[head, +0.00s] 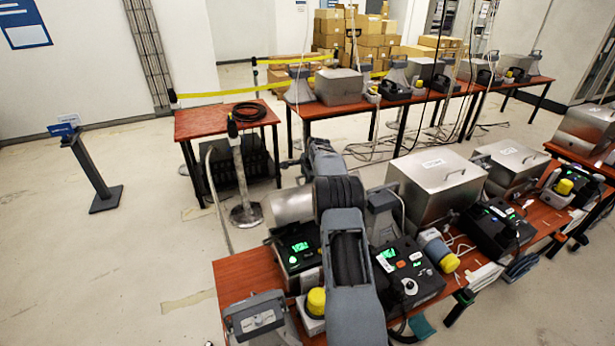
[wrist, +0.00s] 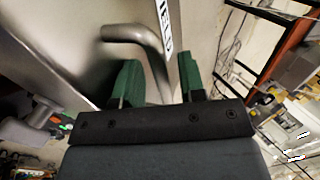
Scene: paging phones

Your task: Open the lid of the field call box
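In the wrist view my gripper (wrist: 160,82) has two green fingertips standing apart, with a gap between them. A bent grey metal handle (wrist: 135,36) runs down into this gap from a grey metal surface. I cannot tell whether the fingers touch it. A white label (wrist: 165,22) with dark letters is beside the handle, only partly readable. In the head view a silver metal box (head: 289,206) stands at the left of the front table, partly hidden by my arm. I cannot confirm that it is the field call box. My gripper is not clearly visible in the head view.
Two labelled silver boxes with handles, one nearer (head: 436,190) and one farther (head: 512,160), stand to the right, lids shut. Black phone units with green displays (head: 405,272) crowd the front table (head: 236,283). A small red table (head: 205,119) stands behind. Floor at left is mostly clear.

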